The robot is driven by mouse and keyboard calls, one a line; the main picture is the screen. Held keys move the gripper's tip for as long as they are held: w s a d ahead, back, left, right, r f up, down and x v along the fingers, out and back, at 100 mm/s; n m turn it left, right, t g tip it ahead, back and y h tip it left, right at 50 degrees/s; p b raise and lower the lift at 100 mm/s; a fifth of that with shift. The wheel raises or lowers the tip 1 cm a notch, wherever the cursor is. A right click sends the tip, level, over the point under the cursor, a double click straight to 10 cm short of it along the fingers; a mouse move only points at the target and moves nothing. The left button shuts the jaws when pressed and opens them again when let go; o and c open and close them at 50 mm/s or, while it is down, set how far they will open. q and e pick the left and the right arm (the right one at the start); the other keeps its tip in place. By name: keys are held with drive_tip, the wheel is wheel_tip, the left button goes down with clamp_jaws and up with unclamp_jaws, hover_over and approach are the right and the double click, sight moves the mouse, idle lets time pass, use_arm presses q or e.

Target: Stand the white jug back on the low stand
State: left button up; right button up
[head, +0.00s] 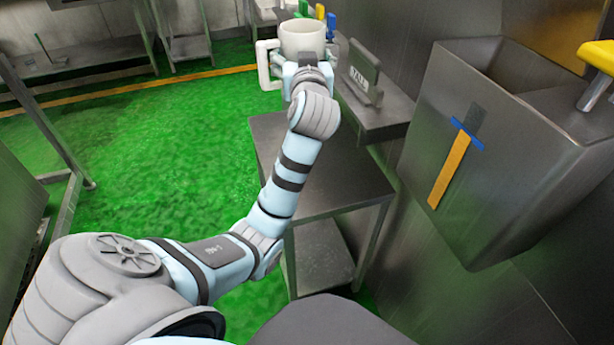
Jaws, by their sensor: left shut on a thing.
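The white jug (301,40) is at the top centre of the head view, upright, with its handle on the left side. My left gripper (308,68) is shut on the jug, at its near side. The wrist hides the fingertips and the jug's lower part. The low stand (325,183), a grey metal table with a lower shelf, is nearer to me, below the jug in the picture. The visible part of its top is bare, and my left forearm crosses in front of its left side. My right gripper is not in view.
A large steel bin (500,150) juts out on the right. Coloured handles (320,12) show behind the jug. Green floor (150,150) is open on the left.

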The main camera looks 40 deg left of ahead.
use_arm(q)
drive_tip(key=shift+m, duration=0.3)
drive_tip(key=f, duration=0.1)
drive_tip(key=w+f+b, duration=0.1)
drive_tip(key=f, duration=0.1)
drive_tip(key=w+a+f+b, duration=0.1)
drive_tip(key=f, duration=0.1)
use_arm(e)
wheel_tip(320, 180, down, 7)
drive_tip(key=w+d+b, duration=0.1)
drive_tip(key=b, duration=0.2)
use_arm(q)
drive_tip(key=shift+t+h, duration=0.3)
wheel_tip(320, 180, down, 19)
drive_tip(key=b, duration=0.5)
drive_tip(key=shift+s+d, duration=0.1)
drive_tip(key=shift+s, duration=0.05)
drive_tip(key=shift+c, duration=0.2)
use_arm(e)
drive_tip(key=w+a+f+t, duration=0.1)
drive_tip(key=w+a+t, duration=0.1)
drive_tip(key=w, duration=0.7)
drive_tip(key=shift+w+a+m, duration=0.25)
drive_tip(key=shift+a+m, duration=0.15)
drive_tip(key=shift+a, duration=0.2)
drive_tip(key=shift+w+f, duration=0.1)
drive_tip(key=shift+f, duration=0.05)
